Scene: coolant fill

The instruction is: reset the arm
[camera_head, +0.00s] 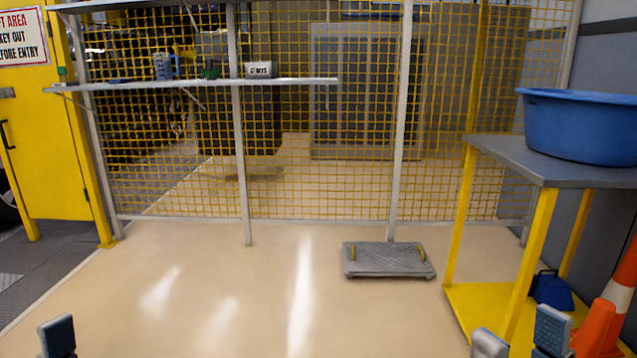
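My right gripper (521,338) shows at the bottom right edge, in front of the yellow-legged table. Its two fingertips stand apart with a gap between them and nothing in it. My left gripper (57,337) shows at the bottom left corner as a single padded fingertip. The rest of it is out of the frame, so its opening is hidden. Both arms are below the frame's lower edge.
A grey-topped table (495,153) with yellow legs holds a blue basin (583,128) at right. An orange cone (600,325) stands beside it. A grey step platform (389,262) lies before the mesh fence. A shelf (200,83) holds small items. The middle floor is clear.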

